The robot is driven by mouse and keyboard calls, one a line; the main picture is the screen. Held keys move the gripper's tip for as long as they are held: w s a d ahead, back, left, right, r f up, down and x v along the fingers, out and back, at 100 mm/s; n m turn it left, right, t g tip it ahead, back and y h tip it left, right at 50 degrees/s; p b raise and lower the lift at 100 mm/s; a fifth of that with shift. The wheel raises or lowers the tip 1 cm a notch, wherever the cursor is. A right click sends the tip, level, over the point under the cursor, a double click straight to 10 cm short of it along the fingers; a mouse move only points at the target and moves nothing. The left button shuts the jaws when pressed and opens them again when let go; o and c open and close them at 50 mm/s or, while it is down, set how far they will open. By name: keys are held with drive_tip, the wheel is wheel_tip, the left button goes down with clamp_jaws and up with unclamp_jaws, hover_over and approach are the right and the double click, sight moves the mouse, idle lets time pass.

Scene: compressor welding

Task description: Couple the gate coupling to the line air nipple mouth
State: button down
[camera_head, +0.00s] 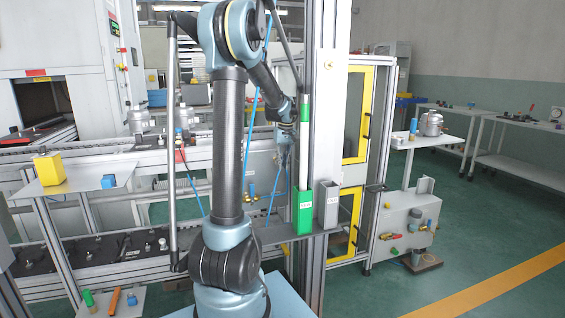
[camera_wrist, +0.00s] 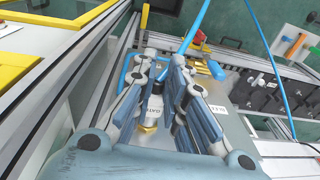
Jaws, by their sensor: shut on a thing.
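My gripper (camera_wrist: 160,60) is shut on the gate coupling (camera_wrist: 153,106), a pale cylinder with a printed label and a brass end, seen between the finger linkages in the wrist view. The fingers hide part of it. In the head view my gripper (camera_head: 288,145) is small, behind the post, and the coupling cannot be made out there. Brass fittings (camera_wrist: 216,70) show just beyond the right finger in the wrist view. I cannot tell whether the line air nipple mouth is among them, or whether the coupling touches anything.
A blue hose (camera_wrist: 196,28) runs past the fingertips, and another blue hose (camera_wrist: 272,60) crosses at right. A red-and-yellow fitting (camera_wrist: 197,38) sits beyond. In the head view, a grey post (camera_head: 333,100) and green holder (camera_head: 304,212) stand close right of my arm.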

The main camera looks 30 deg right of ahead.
drive_tip(key=shift+w+a, duration=0.2)
drive_tip(key=shift+w, duration=0.1)
idle(0.4)
drive_tip(key=c, duration=1.5)
unclamp_jaws()
drive_tip(key=shift+w+a, duration=0.1)
drive_tip(key=shift+c, duration=0.2)
drive_tip(key=shift+d, duration=0.2)
drive_tip(key=shift+w+d+r, duration=0.1)
drive_tip(key=shift+w+r, duration=0.15)
drive_tip(key=shift+r, duration=0.35)
wheel_tip(320, 180, up, 11)
drive_tip(key=s, duration=0.2)
drive_tip(key=shift+f, duration=0.2)
